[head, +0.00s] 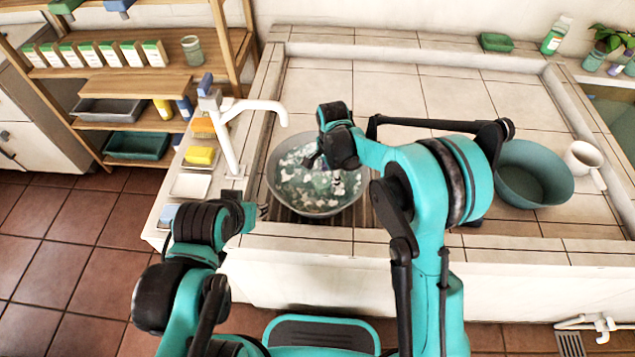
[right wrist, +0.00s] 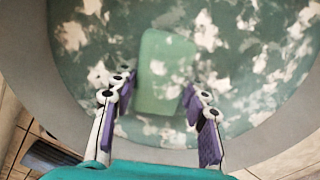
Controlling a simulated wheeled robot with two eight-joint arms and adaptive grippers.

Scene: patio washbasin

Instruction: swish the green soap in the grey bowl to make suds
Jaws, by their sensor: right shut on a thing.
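The grey bowl (head: 361,196) stands in the basin below the tap and holds greenish water with white patches of suds (head: 292,163) on it. My right gripper (head: 325,172) reaches down into the bowl. In the right wrist view my right gripper (right wrist: 158,88) is shut on the green soap (right wrist: 165,70), a pale green block between its fingertips, among the suds. The soap is hard to make out in the head view. My left gripper (head: 263,211) is at the left front of the bowl, apart from it; its finger opening is too small to tell.
A white tap (head: 232,135) rises left of the bowl. A yellow sponge (head: 199,155) and a white dish (head: 190,185) lie on the left ledge. A teal bowl (head: 533,190) and a white mug (head: 583,157) stand at the right. The tiled surface behind is mostly clear.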

